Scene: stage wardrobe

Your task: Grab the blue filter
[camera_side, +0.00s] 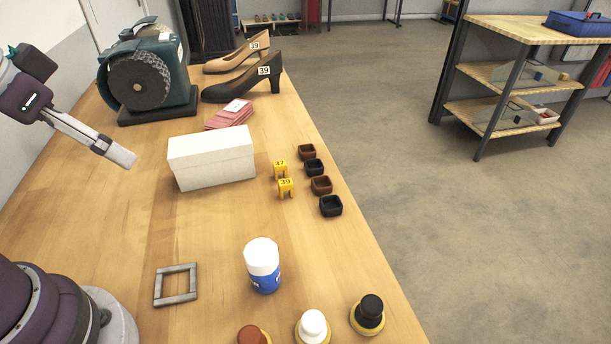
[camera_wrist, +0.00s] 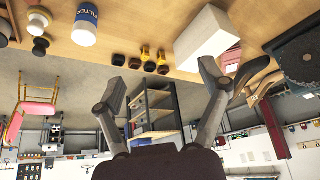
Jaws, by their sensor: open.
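The blue filter (camera_side: 265,281) is a small upright cylinder with a white upper part and a blue lower part, on the front part of the wooden table. In the wrist view the same filter (camera_wrist: 84,28) shows near the top left, upside down, with lettering reading FILTER. My gripper (camera_wrist: 160,80) has its two fingers spread wide, with nothing between them. In the side view my gripper (camera_side: 118,154) is at the left, above the table and well apart from the filter.
A white box (camera_side: 211,160) stands mid-table, with several small dark and brown cups (camera_side: 320,185) and yellow number tags (camera_side: 286,188) to its right. A grey square frame (camera_side: 176,285) lies left of the filter. Round-knobbed pieces (camera_side: 369,314) stand at the front edge. Shoes (camera_side: 243,82) and a green machine (camera_side: 147,75) are behind.

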